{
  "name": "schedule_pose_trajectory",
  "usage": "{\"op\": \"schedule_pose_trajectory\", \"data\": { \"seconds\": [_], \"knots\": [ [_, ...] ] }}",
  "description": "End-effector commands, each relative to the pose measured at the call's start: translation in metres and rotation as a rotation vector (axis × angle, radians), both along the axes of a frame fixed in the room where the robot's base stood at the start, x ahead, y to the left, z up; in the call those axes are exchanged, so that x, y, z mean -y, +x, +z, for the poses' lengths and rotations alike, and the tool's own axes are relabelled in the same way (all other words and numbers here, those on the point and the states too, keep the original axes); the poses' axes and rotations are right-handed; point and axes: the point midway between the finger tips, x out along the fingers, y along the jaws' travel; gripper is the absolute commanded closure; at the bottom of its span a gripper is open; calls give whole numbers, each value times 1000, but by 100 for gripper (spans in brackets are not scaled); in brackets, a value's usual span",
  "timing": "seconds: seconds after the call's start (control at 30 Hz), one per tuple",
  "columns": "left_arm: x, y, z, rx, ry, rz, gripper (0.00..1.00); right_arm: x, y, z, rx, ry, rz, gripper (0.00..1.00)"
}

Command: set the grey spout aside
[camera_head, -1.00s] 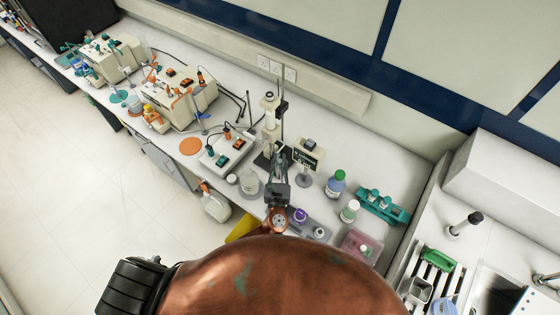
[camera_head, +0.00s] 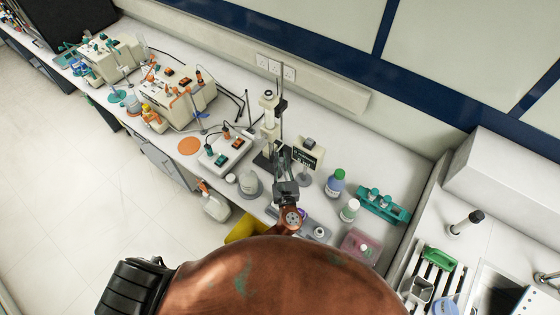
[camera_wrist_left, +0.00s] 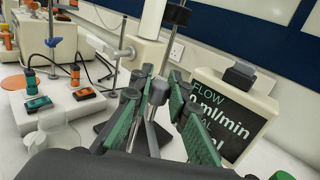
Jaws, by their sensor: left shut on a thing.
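My left gripper (camera_head: 281,164) reaches over the bench beside the column stand, and its arm hides part of the bench. In the left wrist view its green-padded fingers (camera_wrist_left: 158,108) are shut on a small grey cylindrical piece, which looks like the grey spout (camera_wrist_left: 158,92). In the head view the spout is too small to make out. The white column (camera_head: 269,112) on its stand is just behind the gripper. My right gripper is not in view.
A flow meter box (camera_head: 307,152) stands close right of the gripper. A blue-labelled bottle (camera_head: 336,183) and a teal rack (camera_head: 382,206) are further right. A white box with orange and teal switches (camera_head: 225,151) is on the left. Bare bench lies behind the bottles.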

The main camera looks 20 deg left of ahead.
Motion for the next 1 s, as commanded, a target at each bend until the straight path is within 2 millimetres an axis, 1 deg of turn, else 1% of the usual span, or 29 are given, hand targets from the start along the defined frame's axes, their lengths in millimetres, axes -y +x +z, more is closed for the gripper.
{"op": "schedule_pose_trajectory", "data": {
  "seconds": [0.07,0.37,0.4,0.67,0.9,1.0],
  "knots": [
    [3,1,-1,0,0,23,100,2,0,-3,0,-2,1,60],
    [3,1,0,-1,2,33,100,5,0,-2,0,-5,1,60],
    [3,1,0,-1,2,32,84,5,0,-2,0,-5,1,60],
    [3,1,0,-2,1,32,66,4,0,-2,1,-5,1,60],
    [3,1,0,-2,1,32,66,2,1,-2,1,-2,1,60],
    [4,-2,0,-1,1,32,66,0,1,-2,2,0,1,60]
  ]
}}
